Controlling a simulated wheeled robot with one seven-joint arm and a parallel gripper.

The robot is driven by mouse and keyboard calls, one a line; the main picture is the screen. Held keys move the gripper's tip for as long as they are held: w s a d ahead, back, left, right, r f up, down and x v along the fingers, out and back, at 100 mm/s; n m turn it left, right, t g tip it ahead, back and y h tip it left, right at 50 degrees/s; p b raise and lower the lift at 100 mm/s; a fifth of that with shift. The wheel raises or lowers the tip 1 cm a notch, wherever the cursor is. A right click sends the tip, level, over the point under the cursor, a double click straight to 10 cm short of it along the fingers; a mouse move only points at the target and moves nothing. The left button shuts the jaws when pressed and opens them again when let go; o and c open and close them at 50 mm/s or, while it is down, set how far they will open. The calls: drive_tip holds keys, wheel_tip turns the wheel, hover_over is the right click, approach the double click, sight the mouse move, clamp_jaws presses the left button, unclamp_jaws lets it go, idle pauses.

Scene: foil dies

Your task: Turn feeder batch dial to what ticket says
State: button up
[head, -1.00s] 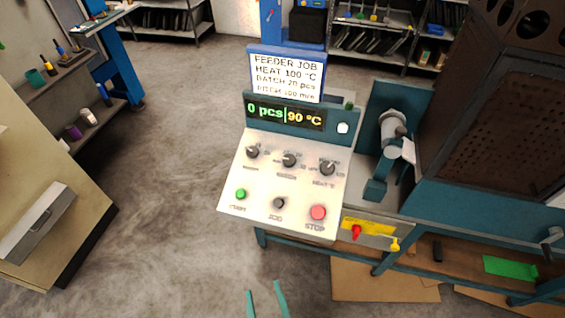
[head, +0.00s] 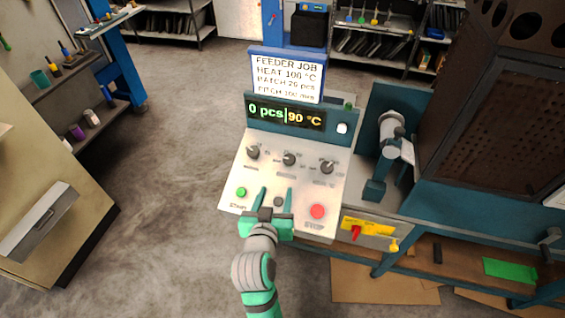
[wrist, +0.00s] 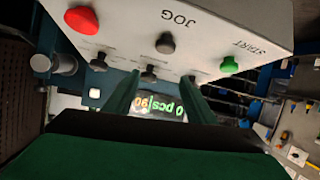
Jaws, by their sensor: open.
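The job ticket (head: 287,78) stands above the console and reads HEAT 100 °C, a batch line that looks like 20 pcs, and PITCH 100 mm. The display (head: 285,115) shows 0 pcs and 90 °C. Three dark dials sit in a row: left (head: 253,152), middle (head: 289,159) and right (head: 327,167), the right one labelled HEAT. The other two labels are too small to read. My gripper (head: 275,190) is open and empty over the lower panel, short of the dials. In the wrist view the middle dial (wrist: 149,74) shows between the fingers.
On the panel's lower row are a green START button (head: 241,192), a dark JOG button (wrist: 168,42) near my fingers and a red STOP button (head: 317,211). A red switch (head: 356,232) is on the front.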

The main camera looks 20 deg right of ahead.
sight(289, 159)
wheel_tip(289, 159, up, 5)
drive_tip(key=w+d+m+g+h, duration=0.1)
drive_tip(key=w+d+m, duration=0.1)
drive_tip(key=m, duration=0.1)
drive_tip(key=x, duration=1)
drive_tip(key=shift+w+d+f, duration=0.1)
drive_tip(key=shift+w, duration=0.2)
